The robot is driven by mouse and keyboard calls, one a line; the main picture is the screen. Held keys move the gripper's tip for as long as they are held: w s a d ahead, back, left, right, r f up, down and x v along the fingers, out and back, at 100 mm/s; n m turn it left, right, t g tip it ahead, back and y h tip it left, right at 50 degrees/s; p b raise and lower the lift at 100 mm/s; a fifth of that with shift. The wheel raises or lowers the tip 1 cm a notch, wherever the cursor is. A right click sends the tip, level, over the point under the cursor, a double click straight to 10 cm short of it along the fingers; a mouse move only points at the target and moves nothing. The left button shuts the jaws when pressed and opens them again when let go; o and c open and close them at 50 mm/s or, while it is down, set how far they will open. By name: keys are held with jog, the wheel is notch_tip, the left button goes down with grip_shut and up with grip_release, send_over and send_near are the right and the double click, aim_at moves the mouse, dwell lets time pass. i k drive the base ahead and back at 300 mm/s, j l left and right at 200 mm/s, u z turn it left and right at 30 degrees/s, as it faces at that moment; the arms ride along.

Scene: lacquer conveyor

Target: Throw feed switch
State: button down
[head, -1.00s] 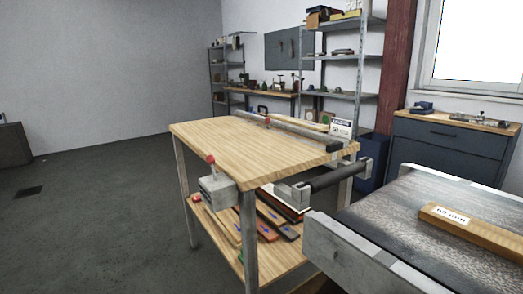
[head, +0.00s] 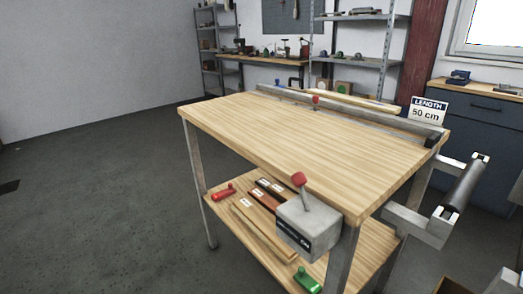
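The feed switch is a grey box (head: 306,232) fixed to the near front corner of the wooden bench. Its short lever (head: 302,190) has a red knob and leans up and slightly left. Small lettering on the box's front is too small to read surely. My gripper is not in view, so its distance from the lever does not show.
The wooden bench top (head: 300,140) is mostly bare, with a metal fence (head: 350,110) along its back. A sign (head: 428,111) reads "LENGTH 50 cm". A roller (head: 463,185) juts out at right. Boards (head: 262,230), a red-handled tool (head: 223,192) and a green one (head: 307,281) lie on the lower shelf. Open floor is left.

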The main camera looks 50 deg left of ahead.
aim_at(299, 179)
jog(key=j, duration=0.75)
jog(key=k+j, duration=0.15)
jog(key=j, duration=0.6)
jog(key=k+j, duration=0.1)
